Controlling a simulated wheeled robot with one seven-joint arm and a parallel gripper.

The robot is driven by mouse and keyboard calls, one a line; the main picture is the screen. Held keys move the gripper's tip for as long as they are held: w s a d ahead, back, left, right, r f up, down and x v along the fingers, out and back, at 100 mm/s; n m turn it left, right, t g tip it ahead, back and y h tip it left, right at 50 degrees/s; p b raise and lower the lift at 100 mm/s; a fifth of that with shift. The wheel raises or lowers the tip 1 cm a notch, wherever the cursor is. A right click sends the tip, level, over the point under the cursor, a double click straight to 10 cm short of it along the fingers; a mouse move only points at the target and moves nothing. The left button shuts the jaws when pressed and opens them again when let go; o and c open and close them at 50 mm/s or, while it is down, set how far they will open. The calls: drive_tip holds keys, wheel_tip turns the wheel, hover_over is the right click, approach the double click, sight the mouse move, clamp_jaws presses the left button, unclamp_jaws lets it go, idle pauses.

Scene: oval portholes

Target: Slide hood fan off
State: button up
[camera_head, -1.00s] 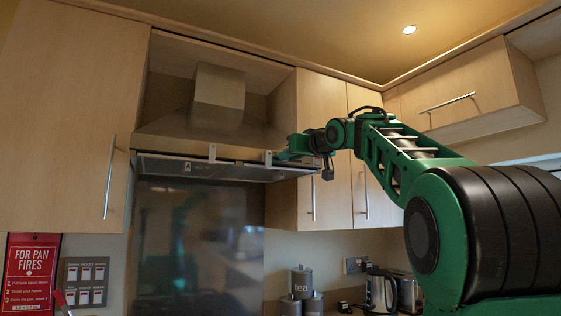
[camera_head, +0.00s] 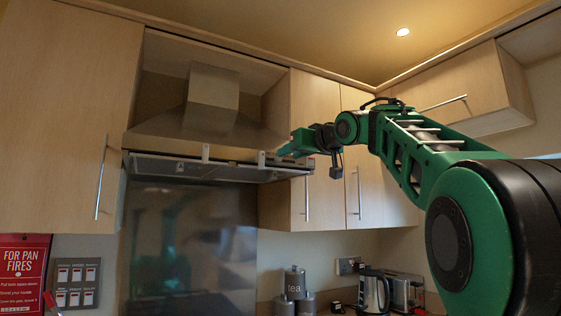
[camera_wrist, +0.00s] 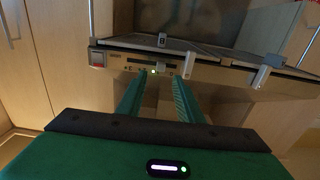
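The metal range hood (camera_head: 209,120) hangs between the wall cupboards, with a thin front edge (camera_head: 220,170) along its bottom. In the wrist view the hood front (camera_wrist: 215,78) runs across the upper part, with a small control strip (camera_wrist: 150,66) bearing a slider slot and a lit green light. My gripper (camera_head: 284,151) is at the right end of the hood front. In the wrist view my gripper (camera_wrist: 157,82) has its two green fingers apart, with nothing held between them. The fingertips point at the control strip; whether they touch the hood I cannot tell.
Tall cupboards with bar handles stand left (camera_head: 75,110) and right (camera_head: 315,150). A kettle (camera_head: 373,291) and canisters (camera_head: 295,285) stand on the counter below. The space before the hood is open.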

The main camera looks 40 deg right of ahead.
drive_tip(key=shift+s+a, duration=0.15)
drive_tip(key=shift+s, duration=1.1)
drive_tip(key=shift+s+a, duration=0.15)
drive_tip(key=shift+s, duration=1.05)
